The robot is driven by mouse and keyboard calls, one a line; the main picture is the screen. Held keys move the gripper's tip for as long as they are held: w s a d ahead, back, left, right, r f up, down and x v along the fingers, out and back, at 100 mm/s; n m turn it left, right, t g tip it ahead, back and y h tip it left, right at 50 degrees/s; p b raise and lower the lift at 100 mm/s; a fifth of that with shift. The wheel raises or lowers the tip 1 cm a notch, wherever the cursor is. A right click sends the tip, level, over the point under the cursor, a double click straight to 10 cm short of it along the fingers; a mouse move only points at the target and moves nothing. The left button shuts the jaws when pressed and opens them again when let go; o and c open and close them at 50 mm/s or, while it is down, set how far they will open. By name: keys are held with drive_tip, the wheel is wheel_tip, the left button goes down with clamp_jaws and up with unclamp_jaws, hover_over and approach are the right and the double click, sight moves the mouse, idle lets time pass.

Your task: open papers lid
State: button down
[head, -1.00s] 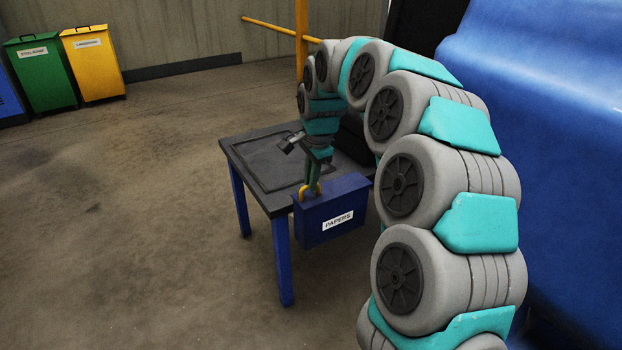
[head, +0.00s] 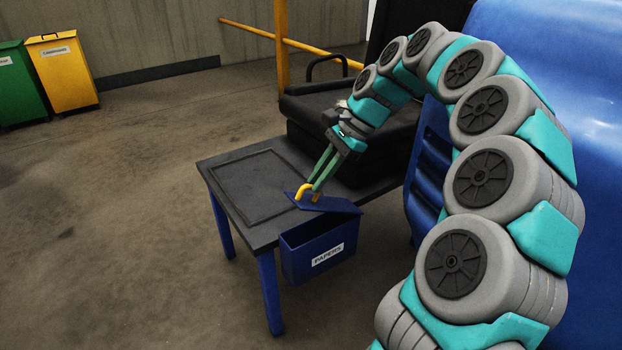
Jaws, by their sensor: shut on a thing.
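The papers box (head: 305,262) is a dark blue container with a white PAPERS label, at the front edge of a dark table. Its blue lid (head: 338,204) is raised and tilted above the box, with a gap over the box's opening. A yellow handle (head: 301,191) stands on the lid's left part. My gripper (head: 314,188), with green fingers, is shut on the yellow handle. The inside of the box is mostly dark, and its contents cannot be made out.
The table (head: 232,218) has a dark top and blue legs. A black case (head: 312,104) with a handle stands at its back. A large blue machine (head: 600,90) fills the right. Yellow (head: 65,82) and green (head: 18,85) bins stand far left. The floor at left is clear.

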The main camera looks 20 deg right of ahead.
drive_tip(key=shift+w+d+r+y+p, duration=0.2)
drive_tip(key=shift+d+r+y+p, duration=0.2)
drive_tip(key=shift+d, duration=0.15)
drive_tip(key=shift+w+d+r+y+p, duration=0.15)
drive_tip(key=shift+d+r+y+p, duration=0.2)
drive_tip(key=shift+d, duration=0.2)
drive_tip(key=c, duration=0.9)
unclamp_jaws()
drive_tip(key=shift+r, duration=0.1)
drive_tip(key=s+r, duration=0.1)
drive_tip(key=s, duration=0.4)
drive_tip(key=s+a+r+b, duration=0.1)
drive_tip(key=s+r, duration=0.1)
drive_tip(key=s, duration=0.3)
drive_tip(key=s+r+b, duration=0.1)
drive_tip(key=s, duration=0.5)
drive_tip(key=shift+a+r, duration=0.25)
drive_tip(key=shift+r, duration=0.15)
